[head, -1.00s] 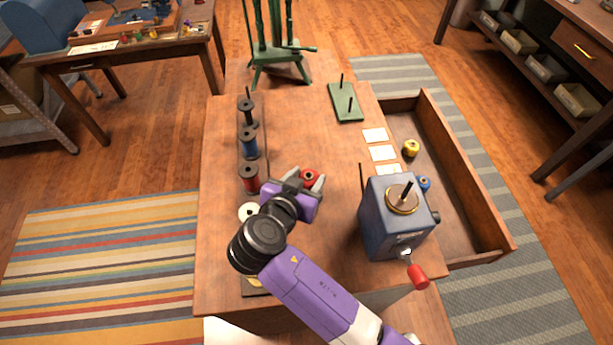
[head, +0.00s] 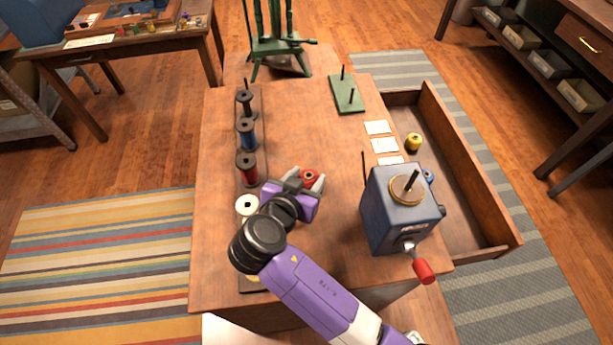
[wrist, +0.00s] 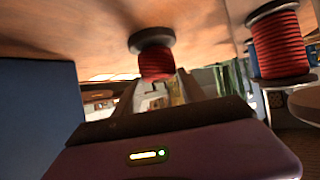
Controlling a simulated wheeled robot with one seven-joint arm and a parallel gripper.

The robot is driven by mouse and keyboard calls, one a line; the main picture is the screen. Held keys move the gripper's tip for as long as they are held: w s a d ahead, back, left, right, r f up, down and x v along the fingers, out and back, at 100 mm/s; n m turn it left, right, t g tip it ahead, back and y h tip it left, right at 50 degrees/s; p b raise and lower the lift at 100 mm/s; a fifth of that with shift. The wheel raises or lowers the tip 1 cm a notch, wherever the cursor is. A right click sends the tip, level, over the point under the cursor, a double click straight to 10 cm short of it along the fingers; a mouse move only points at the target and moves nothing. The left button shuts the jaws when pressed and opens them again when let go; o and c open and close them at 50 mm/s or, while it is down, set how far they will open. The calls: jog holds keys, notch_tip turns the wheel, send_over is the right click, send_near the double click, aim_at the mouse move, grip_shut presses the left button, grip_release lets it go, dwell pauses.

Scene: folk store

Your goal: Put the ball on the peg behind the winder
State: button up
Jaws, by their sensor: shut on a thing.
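My gripper (head: 306,184) is shut on a small red wound ball (head: 310,176) with a dark centre, low over the middle of the table. In the wrist view the red ball (wrist: 156,63) sits between the fingertips, with a dark round piece at its end near the tabletop. The winder (head: 396,213) is a blue box with a brass disc, a top spindle and a red-handled crank, right of my gripper. A thin dark peg (head: 363,168) rises at the winder's back left; its foot is hidden.
A rack of spools (head: 247,138), black, blue, red and white, stands along the table's left side. White cards (head: 384,145) lie along the right. An open drawer (head: 470,175) there holds a yellow ball (head: 413,141) and a partly hidden blue one. The tabletop between is clear.

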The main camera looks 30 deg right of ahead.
jog(key=o, duration=1.4)
jog(key=shift+r, duration=0.1)
notch_tip(320, 180, up, 20)
jog(key=shift+f, duration=0.1)
